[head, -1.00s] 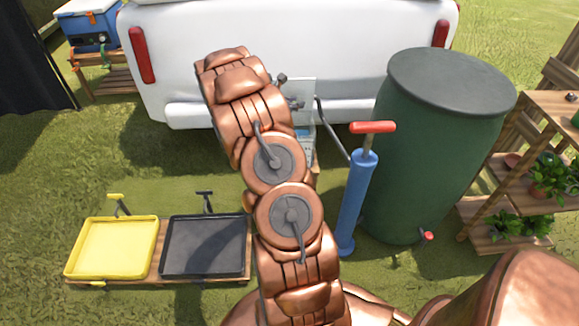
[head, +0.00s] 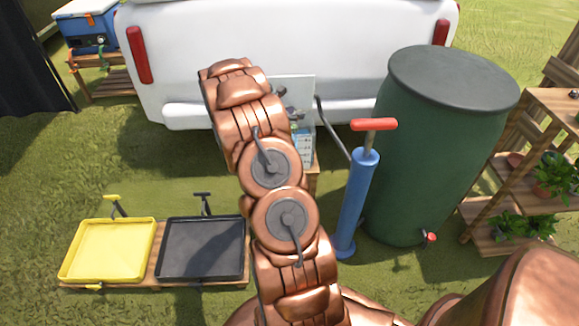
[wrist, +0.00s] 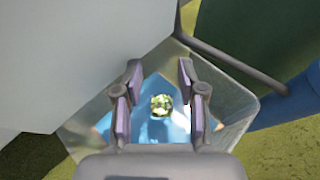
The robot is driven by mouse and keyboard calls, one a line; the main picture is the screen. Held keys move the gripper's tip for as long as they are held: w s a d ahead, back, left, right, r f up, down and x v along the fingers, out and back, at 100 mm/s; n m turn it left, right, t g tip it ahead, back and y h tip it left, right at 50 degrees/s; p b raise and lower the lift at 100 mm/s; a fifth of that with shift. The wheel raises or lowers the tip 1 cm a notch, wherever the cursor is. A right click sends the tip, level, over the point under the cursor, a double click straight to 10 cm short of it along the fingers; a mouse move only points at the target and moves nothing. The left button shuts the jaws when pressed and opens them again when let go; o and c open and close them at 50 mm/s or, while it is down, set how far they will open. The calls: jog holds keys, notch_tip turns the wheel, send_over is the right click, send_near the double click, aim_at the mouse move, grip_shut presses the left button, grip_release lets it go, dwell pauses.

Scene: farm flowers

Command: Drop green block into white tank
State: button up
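In the wrist view my gripper (wrist: 160,88) is open, its two fingers apart. It is above a pale, see-through, wide-rimmed container (wrist: 235,92) that looks like the white tank. A small shiny green block (wrist: 161,104) shows between the fingers with a gap on each side, against the blue inside of the container. Its exact height cannot be told. In the head view the container (head: 304,146) is partly hidden behind my arm, and the dark gripper parts (head: 291,103) show only in part beside it. The block is hidden there.
A pale upright panel (head: 300,88) stands behind the container. A blue pump (head: 354,205) with a red handle and a large green barrel (head: 430,150) stand close to the right. Yellow (head: 108,250) and black (head: 200,250) trays lie left. A white vehicle (head: 250,40) is behind.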

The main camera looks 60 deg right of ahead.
jog(key=shift+o, duration=1.4)
jog(key=v, duration=1.2)
